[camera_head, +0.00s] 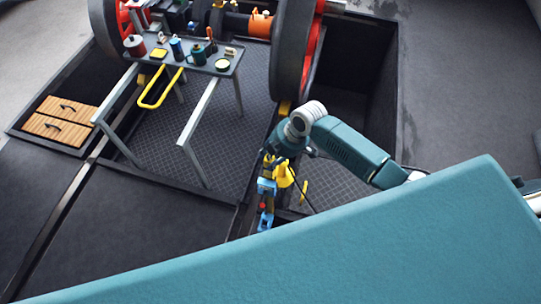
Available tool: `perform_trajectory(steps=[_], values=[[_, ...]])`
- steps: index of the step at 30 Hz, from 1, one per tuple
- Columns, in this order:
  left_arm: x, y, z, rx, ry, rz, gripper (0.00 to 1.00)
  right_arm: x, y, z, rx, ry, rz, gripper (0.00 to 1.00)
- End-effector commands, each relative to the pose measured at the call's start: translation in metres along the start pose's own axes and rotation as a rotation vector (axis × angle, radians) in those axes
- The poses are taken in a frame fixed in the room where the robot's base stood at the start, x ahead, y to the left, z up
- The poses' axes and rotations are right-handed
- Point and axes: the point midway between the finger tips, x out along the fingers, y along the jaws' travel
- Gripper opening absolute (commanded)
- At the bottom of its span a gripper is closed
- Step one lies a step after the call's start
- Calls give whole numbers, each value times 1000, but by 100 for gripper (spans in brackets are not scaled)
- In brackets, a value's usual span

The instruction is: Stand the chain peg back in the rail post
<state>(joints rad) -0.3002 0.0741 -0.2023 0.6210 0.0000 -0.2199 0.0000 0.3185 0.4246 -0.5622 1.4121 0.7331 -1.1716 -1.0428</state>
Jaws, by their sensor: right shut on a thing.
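My right gripper (266,200) reaches down at the lower middle, from a teal arm that comes in from the right. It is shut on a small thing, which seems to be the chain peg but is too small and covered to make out. Small light-blue, red and yellow parts show close together there. A yellow piece (284,175) is just right of the gripper, and a thin dark line runs down to the right from it. A short yellow upright (304,190) stands a little farther right. I cannot tell which part is the rail post. My left gripper is not in view.
A grey table (226,62) with a red pot, blue and green vessels and other small items stands at upper left. Large dark wheels (290,50) stand behind.

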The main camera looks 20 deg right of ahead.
Motion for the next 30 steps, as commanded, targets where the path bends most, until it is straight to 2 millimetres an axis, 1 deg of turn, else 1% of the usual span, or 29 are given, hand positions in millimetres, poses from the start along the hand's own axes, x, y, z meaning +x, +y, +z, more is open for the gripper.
perform_trajectory(steps=[11, 22, 23, 24, 26, 30], values=[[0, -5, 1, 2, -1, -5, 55, 0, 0, 0, 0, 1, 1, 0], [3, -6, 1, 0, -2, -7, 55, 5, 0, 1, 0, 1, 1, 0], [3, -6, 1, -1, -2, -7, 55, 5, 0, 1, 0, 1, 2, 33], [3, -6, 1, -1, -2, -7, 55, 5, 0, 1, 0, 1, 2, 41], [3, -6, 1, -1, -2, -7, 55, 5, 0, 1, 0, 1, 1, 53], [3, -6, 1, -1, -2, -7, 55, 5, 0, 1, 0, 1, 1, 53]])
